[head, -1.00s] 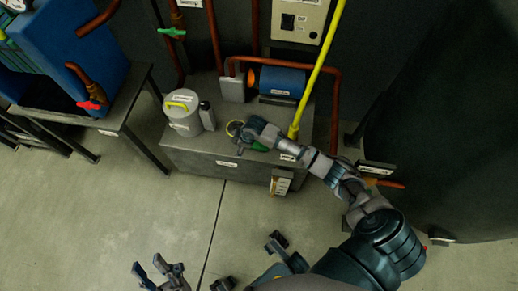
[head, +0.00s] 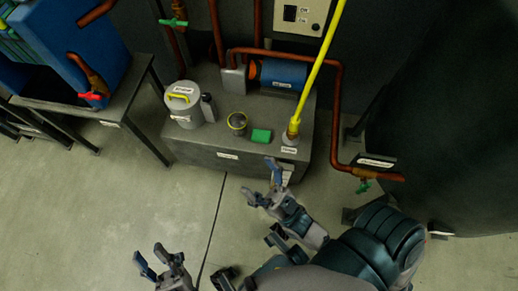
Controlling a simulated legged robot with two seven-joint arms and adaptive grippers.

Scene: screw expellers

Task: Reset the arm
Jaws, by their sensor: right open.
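My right gripper (head: 264,184) is in the middle of the head view, in front of the grey bench's front edge. Its two fingers are spread apart with nothing between them. My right arm is bent back near my body at the lower right. My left gripper (head: 152,260) is at the lower left over the floor, with its fingers apart and empty. Neither gripper is seen touching anything.
A dark tank (head: 450,120) stands right. Floor at left is clear.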

